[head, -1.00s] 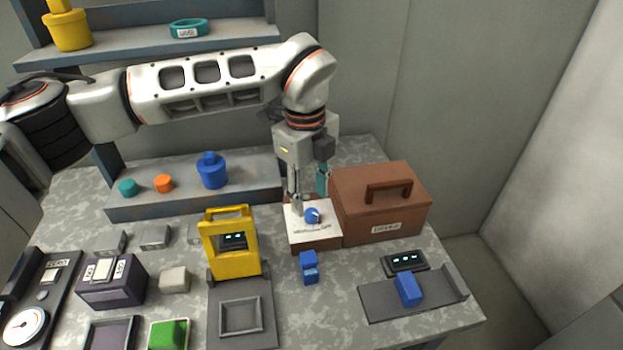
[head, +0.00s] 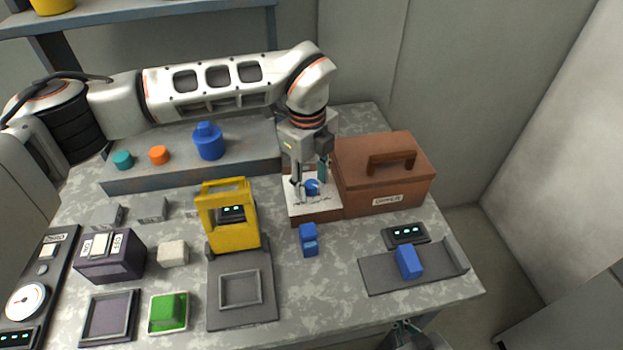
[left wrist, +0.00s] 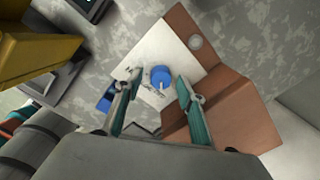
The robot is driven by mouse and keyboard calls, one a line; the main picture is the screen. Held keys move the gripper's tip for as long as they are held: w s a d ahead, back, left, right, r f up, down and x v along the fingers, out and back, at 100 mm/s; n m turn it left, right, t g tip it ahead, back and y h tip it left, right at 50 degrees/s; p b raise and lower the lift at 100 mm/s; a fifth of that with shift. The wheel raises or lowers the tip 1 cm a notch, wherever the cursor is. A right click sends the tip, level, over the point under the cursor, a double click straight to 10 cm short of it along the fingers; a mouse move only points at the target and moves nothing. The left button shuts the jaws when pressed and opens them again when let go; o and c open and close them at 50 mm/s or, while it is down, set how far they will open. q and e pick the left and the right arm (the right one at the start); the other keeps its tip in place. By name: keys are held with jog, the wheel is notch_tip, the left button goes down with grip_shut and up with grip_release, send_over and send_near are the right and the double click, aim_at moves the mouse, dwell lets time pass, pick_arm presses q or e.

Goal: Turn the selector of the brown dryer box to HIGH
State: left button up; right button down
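The brown dryer box (head: 395,172) stands at the back right of the table, with a handle on its lid and a label on its front. A low brown block with a white top panel (head: 322,208) adjoins its left side. The blue selector knob (head: 312,187) sits on this panel; it also shows in the left wrist view (left wrist: 161,75). The panel's lettering and the knob's setting are too small to read. My left gripper (head: 309,183) points down over the panel, fingers open on either side of the knob, with visible gaps. Part of my right gripper (head: 405,332) shows below the table's front edge.
A yellow frame device (head: 232,240) stands left of the panel. A small blue block (head: 309,240) lies in front of it. A grey tray (head: 375,283) holding another blue block (head: 409,262) is at the front right. A shelf step (head: 190,175) lies behind.

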pick_arm(q)
jog(key=c, duration=1.1)
